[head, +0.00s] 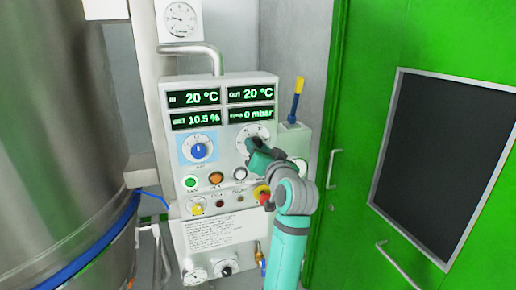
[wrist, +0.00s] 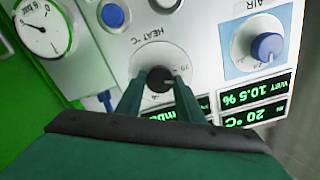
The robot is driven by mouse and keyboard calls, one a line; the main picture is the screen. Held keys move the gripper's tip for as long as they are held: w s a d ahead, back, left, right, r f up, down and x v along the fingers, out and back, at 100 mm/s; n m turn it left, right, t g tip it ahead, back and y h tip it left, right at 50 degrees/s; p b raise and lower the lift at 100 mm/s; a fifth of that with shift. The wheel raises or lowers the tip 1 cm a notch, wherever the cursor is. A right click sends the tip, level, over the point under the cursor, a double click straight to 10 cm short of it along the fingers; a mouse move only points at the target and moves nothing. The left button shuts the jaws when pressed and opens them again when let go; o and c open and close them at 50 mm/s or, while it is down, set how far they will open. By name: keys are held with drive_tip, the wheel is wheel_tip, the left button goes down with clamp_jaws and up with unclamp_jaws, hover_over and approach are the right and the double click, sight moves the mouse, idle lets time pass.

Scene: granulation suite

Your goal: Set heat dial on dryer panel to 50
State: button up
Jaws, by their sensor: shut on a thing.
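The dryer panel (head: 222,215) is a pale upright box. Its heat dial (head: 242,134) is a white round scale right of centre, mostly covered by my gripper (head: 255,152) in the head view. In the wrist view the panel appears upside down, with the "HEAT °C" label by the dial. The dial's dark knob (wrist: 159,78) sits between the two fingertips of my gripper (wrist: 160,84), which is shut on it. A pale mark shows on the knob. The scale numbers are too small or covered to read the setting.
An air dial with a blue knob (head: 199,151) is left of the heat dial. Displays (head: 222,108) read 20 °C in and out, 10.5 % and 0 mbar. Buttons (head: 214,178) lie below. A steel vessel (head: 60,150) is at left, a green door (head: 365,90) at right.

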drive_tip(key=m, duration=2)
drive_tip(key=shift+f, duration=0.1)
idle(0.3)
drive_tip(key=o, duration=1.1)
drive_tip(key=shift+c, duration=0.2)
drive_tip(key=shift+s, duration=0.1)
drive_tip(key=v, duration=1)
drive_tip(key=shift+s+d, duration=0.15)
drive_tip(key=shift+s, duration=0.15)
